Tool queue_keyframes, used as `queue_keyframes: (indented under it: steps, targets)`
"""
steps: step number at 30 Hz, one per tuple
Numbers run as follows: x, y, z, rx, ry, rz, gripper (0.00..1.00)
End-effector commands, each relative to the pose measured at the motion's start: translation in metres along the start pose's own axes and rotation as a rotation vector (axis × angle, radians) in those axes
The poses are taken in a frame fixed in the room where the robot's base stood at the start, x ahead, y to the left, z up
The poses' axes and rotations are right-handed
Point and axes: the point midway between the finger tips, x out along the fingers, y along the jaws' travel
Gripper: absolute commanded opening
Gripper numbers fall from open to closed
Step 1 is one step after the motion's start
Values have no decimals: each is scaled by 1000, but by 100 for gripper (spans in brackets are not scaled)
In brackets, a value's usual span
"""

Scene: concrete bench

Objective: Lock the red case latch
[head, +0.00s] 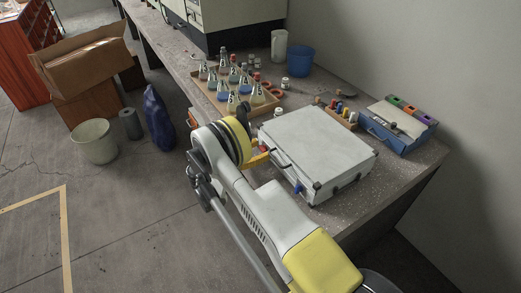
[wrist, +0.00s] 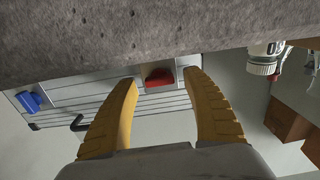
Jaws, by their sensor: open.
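A closed white case (head: 325,145) lies flat on the bench, its latch side facing my arm. In the wrist view, which is upside down, the case front (wrist: 110,105) shows a red latch (wrist: 160,77), a dark handle (wrist: 80,123) and a blue latch (wrist: 29,101). My gripper (wrist: 159,80) has two yellow fingers, open, one on each side of the red latch. I cannot tell whether they touch it, nor whether the latch is locked.
A wooden tray (head: 262,107) of flasks stands behind the case, to the left. A blue cup (head: 299,61) and white jug (head: 279,46) stand farther back. A small rack (head: 338,113) and a blue box (head: 398,125) are right of the case. A white jar (wrist: 263,62) stands near the gripper.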

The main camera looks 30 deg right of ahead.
Motion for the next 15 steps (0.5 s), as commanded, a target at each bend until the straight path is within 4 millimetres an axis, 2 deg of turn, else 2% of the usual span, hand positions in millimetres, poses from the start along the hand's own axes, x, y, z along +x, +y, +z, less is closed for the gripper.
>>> queue_keyframes:
  steps: [5,15]
  targets:
    - [-24,-1,0,0,0,-4,58]
    - [-96,-1,0,0,0,-3,58]
